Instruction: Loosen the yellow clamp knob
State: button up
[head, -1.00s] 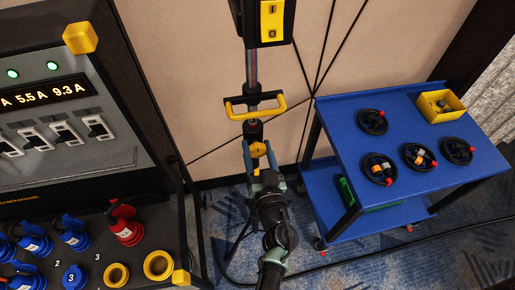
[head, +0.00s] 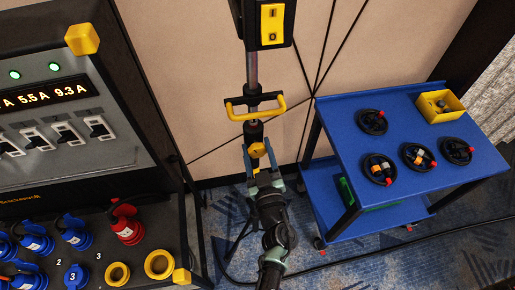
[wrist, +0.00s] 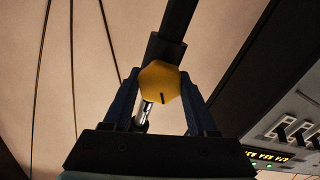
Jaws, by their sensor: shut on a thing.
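The yellow clamp knob (head: 257,149) sits on the black clamp collar of an upright pole (head: 252,70). In the wrist view the knob (wrist: 160,82) is a faceted yellow piece with a short dark mark low on its face. My gripper (head: 260,165) reaches it from below and in front. In the wrist view the two blue fingers of my gripper (wrist: 160,88) stand on either side of the knob and are shut on it. The pole's bright metal tube shows behind the knob.
A yellow handle (head: 255,107) juts from the pole above the knob. A blue cart (head: 405,130) with coiled cables and a yellow bin (head: 440,106) stands at right. A power panel (head: 70,140) with coloured sockets stands at left.

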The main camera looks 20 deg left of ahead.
dwell(0.3)
jog(key=o, duration=1.4)
jog(key=shift+c, duration=0.2)
jog(key=v, duration=1.3)
